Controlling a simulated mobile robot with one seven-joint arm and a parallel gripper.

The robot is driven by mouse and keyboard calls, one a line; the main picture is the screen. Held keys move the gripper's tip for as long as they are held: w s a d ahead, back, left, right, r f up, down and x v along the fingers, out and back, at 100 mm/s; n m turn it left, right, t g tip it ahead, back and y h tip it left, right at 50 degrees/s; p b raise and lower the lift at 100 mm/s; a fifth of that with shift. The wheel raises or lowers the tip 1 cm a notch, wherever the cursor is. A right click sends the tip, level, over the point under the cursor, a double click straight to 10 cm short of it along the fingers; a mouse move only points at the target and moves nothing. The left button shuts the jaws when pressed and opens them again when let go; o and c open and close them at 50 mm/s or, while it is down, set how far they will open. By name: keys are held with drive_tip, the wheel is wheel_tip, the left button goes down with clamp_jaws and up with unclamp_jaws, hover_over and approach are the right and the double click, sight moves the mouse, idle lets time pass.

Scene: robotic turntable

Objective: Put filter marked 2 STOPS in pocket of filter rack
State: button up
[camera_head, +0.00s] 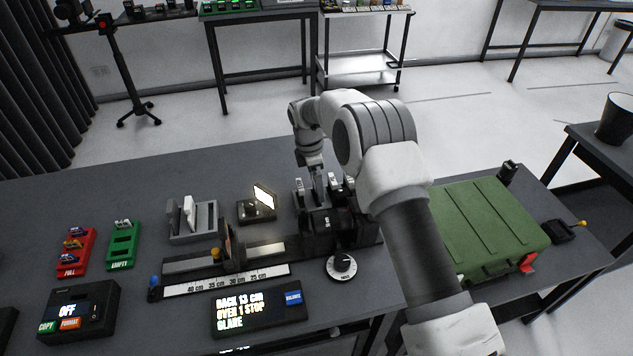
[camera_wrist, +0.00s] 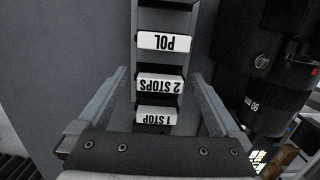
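In the wrist view, white labels reading POL (camera_wrist: 163,41), 2 STOPS (camera_wrist: 160,84) and 1 STOP (camera_wrist: 156,115) appear upside down, one above another, along a narrow grey rack-like piece (camera_wrist: 164,18). I cannot tell whether the labels sit on filters or on the rack. My gripper (camera_wrist: 160,75) is open, its fingers apart on either side of the 2 STOPS label, with nothing visibly clamped. In the head view my gripper (camera_head: 318,190) points down behind the black camera-like device (camera_head: 326,222). A grey stand (camera_head: 207,218) with pale upright plates is to its left.
A black lens (camera_wrist: 278,95) stands close to the right finger. A ruler rail (camera_head: 222,282), knob (camera_head: 342,266) and display (camera_head: 258,311) reading "BACK 13 CM OVER 1 STOP GLARE" lie in front. A lit panel (camera_head: 264,196) stands left of the gripper. A green case (camera_head: 487,222) is right.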

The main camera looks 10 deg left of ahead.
wheel_tip(320, 180, up, 17)
drive_tip(key=a, duration=0.2)
drive_tip(key=shift+s+r, duration=0.2)
drive_tip(key=shift+s, duration=0.25)
drive_tip(key=shift+d, duration=0.1)
drive_tip(key=s+d+r+m+t+y, duration=0.1)
drive_tip(key=s+d+r+m, duration=0.45)
drive_tip(key=d+r, duration=0.3)
drive_tip(key=s+d+r+m+t, duration=0.1)
drive_tip(key=s+d+r+m, duration=0.45)
drive_tip(key=d+r, duration=0.35)
drive_tip(key=s+d+f+m+t, duration=0.1)
drive_tip(key=s+d+f+m, duration=0.1)
drive_tip(key=s+d+m, duration=0.2)
drive_tip(key=s+d+f+m+t, duration=0.1)
drive_tip(key=s+d+m, duration=0.3)
drive_tip(key=s, duration=0.7)
drive_tip(key=s+d+f+m+t, duration=0.1)
drive_tip(key=s+d+m, duration=0.3)
drive_tip(key=s, duration=0.4)
drive_tip(key=shift+d+f, duration=0.5)
drive_tip(key=shift+f, duration=0.3)
